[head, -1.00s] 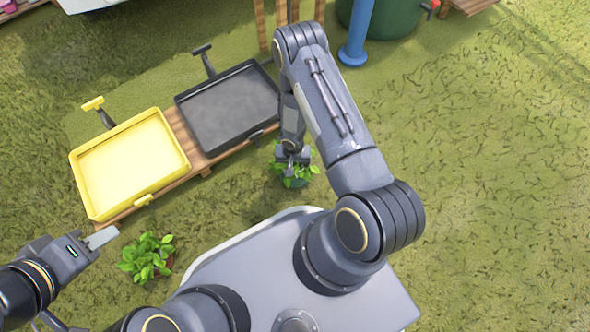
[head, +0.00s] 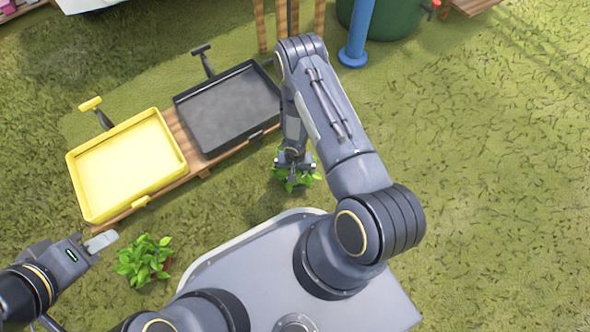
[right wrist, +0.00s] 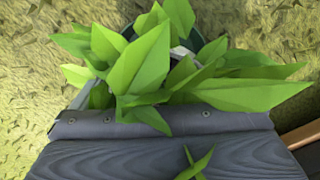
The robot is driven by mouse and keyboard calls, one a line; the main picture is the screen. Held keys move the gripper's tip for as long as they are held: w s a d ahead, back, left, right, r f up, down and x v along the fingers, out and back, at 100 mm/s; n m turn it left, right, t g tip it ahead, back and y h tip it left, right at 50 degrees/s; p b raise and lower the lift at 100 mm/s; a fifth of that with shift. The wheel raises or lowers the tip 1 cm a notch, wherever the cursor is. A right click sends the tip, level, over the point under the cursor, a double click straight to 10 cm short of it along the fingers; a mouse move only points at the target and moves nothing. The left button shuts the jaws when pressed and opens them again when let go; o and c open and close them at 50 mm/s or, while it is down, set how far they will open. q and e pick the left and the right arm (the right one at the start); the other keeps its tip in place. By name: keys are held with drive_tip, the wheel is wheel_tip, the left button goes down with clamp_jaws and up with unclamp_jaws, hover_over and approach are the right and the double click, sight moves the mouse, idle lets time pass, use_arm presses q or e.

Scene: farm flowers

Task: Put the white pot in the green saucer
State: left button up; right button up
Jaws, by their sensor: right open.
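I see no white pot and no green saucer for certain in these views. My right gripper (head: 293,165) is open, low over a leafy green plant (head: 302,179) in front of my base. In the right wrist view the plant's leaves (right wrist: 140,70) spread over the gripper's grey body and hide the fingertips. A dark green rim (right wrist: 218,45) shows partly behind the leaves, and a small pale patch shows between them. My left gripper (head: 101,242) is at the left, beside another leafy plant (head: 143,262); its jaw opening is unclear.
A yellow tray (head: 172,138) and a black tray (head: 240,133) stand on a wooden platform (head: 177,128) at the left. A blue post (head: 356,40) and a dark green container (head: 395,18) are at the back. The grass at the right is open.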

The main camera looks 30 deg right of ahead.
wheel_tip(320, 180, up, 12)
drive_tip(key=p, duration=0.5)
wheel_tip(320, 180, up, 26)
drive_tip(key=w+d+t, duration=0.1)
drive_tip(key=d+t, duration=0.1)
drive_tip(key=d, duration=0.1)
drive_tip(key=s+a+r+n+t+y, duration=0.1)
drive_tip(key=s+a+r+n+y, duration=0.1)
drive_tip(key=s+r, duration=0.6)
drive_tip(key=s+a+r+n+t+y, duration=0.1)
drive_tip(key=s+a+r+n+t, duration=0.1)
drive_tip(key=s+a+r, duration=0.3)
drive_tip(key=s+r, duration=0.4)
drive_tip(key=s, duration=0.1)
drive_tip(key=shift+r+n+t+y, duration=0.15)
drive_tip(key=shift+n+t+y, duration=0.15)
drive_tip(key=shift+n+y, duration=0.1)
drive_tip(key=shift+w+r, duration=0.1)
wheel_tip(320, 180, up, 38)
drive_tip(key=p, duration=3.8)
drive_tip(key=shift+f, duration=0.25)
